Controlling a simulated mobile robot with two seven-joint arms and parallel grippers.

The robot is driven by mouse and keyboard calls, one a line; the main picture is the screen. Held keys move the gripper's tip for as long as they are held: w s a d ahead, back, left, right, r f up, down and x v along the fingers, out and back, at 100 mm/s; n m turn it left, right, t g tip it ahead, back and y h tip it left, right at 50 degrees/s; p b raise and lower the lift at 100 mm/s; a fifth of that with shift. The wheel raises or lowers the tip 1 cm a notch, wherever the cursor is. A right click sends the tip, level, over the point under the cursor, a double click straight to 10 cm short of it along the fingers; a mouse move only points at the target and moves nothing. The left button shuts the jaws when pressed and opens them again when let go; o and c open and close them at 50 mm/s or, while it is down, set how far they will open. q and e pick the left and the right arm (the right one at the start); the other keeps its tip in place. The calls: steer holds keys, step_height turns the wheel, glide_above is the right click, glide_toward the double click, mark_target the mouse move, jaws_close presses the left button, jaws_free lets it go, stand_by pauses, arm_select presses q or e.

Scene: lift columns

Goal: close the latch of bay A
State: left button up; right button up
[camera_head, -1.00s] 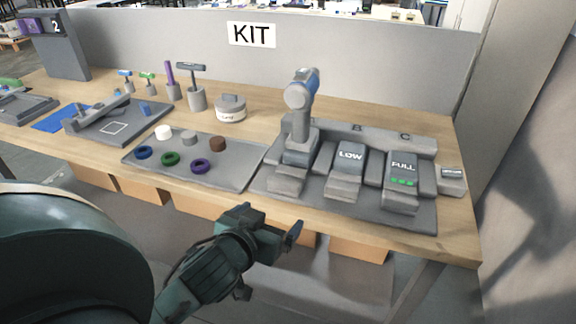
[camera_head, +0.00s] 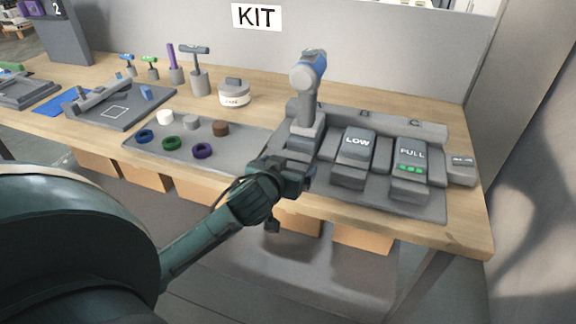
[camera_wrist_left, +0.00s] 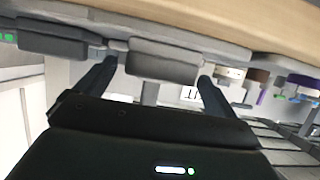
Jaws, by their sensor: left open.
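Bay A is the leftmost slot of the grey charging rack (camera_head: 375,197); its letter is hidden behind the upright blue-and-grey tool (camera_head: 308,78) that stands there. My left gripper (camera_head: 297,178) is at the front of bay A and covers its lower front part, where a latch cannot be made out in the head view. In the left wrist view, a grey block (camera_wrist_left: 162,62) at the front of the rack lies between the two open fingers (camera_wrist_left: 153,84). I cannot tell whether the fingers touch it. My right gripper is not in view.
Bays B and C hold packs marked LOW (camera_head: 355,150) and FULL (camera_head: 411,160), just right of bay A. A grey tray (camera_head: 235,172) with coloured rings and small cylinders lies to the left. The table's front edge runs below my gripper.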

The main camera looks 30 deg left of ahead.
arm_select(q)
steer(key=shift+w+a+f, duration=0.1)
steer(key=shift+w+f, duration=0.05)
steer(key=shift+w, duration=0.25)
